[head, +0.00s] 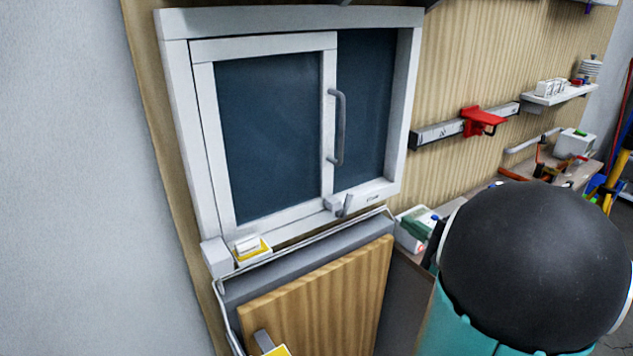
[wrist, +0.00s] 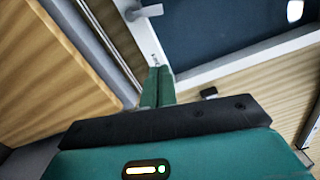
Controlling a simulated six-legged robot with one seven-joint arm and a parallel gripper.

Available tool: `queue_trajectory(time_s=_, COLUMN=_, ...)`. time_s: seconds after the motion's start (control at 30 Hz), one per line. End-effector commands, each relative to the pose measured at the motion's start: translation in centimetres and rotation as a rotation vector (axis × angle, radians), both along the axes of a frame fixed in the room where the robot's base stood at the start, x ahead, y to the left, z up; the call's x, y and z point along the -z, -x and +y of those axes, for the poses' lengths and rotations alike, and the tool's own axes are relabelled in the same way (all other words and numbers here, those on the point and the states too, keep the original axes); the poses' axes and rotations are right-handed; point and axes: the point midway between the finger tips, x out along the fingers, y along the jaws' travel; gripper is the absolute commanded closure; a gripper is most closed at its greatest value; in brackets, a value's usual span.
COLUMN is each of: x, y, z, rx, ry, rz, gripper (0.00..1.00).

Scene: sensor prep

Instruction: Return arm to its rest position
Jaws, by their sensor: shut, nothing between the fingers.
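My gripper (wrist: 158,80) shows in the wrist view as two narrow green fingers pressed together, with nothing between them. Behind its fingertips are the pale window frame and wall boards; I cannot tell the distance, and no contact is visible. In the head view a black rounded joint and teal link of my own arm fill the lower right, and the fingers are not in sight there.
A white-framed sliding window (head: 265,130) with a grey handle (head: 337,128) is on the wall. Below it is a wooden panel (head: 325,295). To the right are a red bracket (head: 480,121) on a rail, a shelf (head: 560,94) and a cluttered bench.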

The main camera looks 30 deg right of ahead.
Motion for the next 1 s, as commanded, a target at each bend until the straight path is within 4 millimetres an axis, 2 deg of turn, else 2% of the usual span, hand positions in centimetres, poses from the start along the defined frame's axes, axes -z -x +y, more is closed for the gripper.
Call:
queue_trajectory(time_s=0.17, x=0.0, y=-0.1, z=0.2, rx=-0.005, ry=0.000, rz=0.002, gripper=1.00)
queue_trajectory(time_s=0.27, x=-0.1, y=-0.8, z=1.8, rx=-0.054, ry=0.008, rz=0.024, gripper=1.00)
queue_trajectory(time_s=0.37, x=-0.3, y=-2.2, z=5.9, rx=-0.176, ry=0.029, rz=0.082, gripper=1.00)
queue_trajectory(time_s=0.47, x=-0.2, y=-3.3, z=12.3, rx=-0.361, ry=0.084, rz=0.186, gripper=1.00)
queue_trajectory(time_s=0.5, x=0.0, y=-3.4, z=15.1, rx=-0.442, ry=0.121, rz=0.238, gripper=1.00)
queue_trajectory(time_s=0.6, x=0.8, y=-2.6, z=21.8, rx=-0.636, ry=0.247, rz=0.374, gripper=1.00)
queue_trajectory(time_s=0.7, x=1.8, y=-0.7, z=26.9, rx=-0.790, ry=0.417, rz=0.506, gripper=1.00)
queue_trajectory(time_s=0.83, x=2.9, y=2.2, z=31.0, rx=-0.925, ry=0.698, rz=0.641, gripper=1.00)
queue_trajectory(time_s=0.9, x=3.1, y=3.6, z=32.2, rx=-0.965, ry=0.871, rz=0.693, gripper=1.00)
queue_trajectory(time_s=1.0, x=2.9, y=5.0, z=33.1, rx=-0.976, ry=1.133, rz=0.732, gripper=1.00)
